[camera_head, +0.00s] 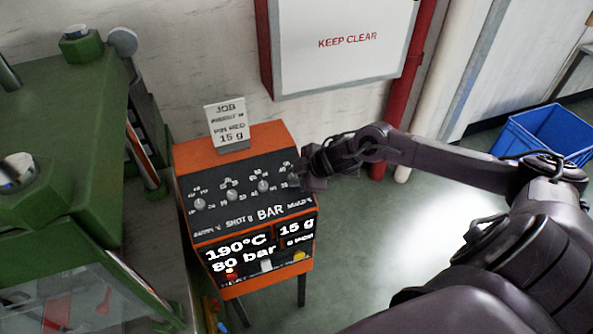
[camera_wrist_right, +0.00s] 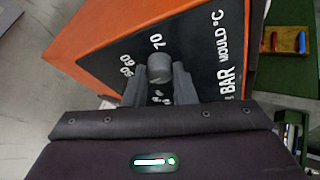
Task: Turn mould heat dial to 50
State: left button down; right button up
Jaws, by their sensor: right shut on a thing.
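The orange control box (camera_head: 178,160) stands left of centre in the head view, with a dark sloped panel (camera_head: 222,205) carrying a row of grey dials. The mould heat dial (camera_wrist_right: 160,68) is at the right end of that row; in the right wrist view it is a grey knob beside the "MOULD °C" label. My right gripper (camera_wrist_right: 158,82) is shut on this dial, one finger on each side. In the head view my right gripper (camera_head: 300,178) covers most of the dial. The number 70 shows near the knob; its pointer's exact setting cannot be read. My left gripper is not in view.
The box's display (camera_head: 262,247) reads 190°C, 80 bar and 15 g. A job card (camera_head: 227,124) stands on top. A green machine (camera_head: 70,130) is close on the left. A blue crate (camera_head: 540,135) sits on the floor at right.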

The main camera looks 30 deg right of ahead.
jog(key=shift+m+p, duration=0.35)
jog(key=shift+m, duration=0.35)
jog(key=o, duration=1)
jog(key=v, duration=0.5)
jog(key=shift+s+d+r, duration=0.1)
jog(key=shift+s+r, duration=0.05)
jog(key=shift+s, duration=0.2)
jog(key=shift+v, duration=1)
jog(key=shift+r, duration=0.1)
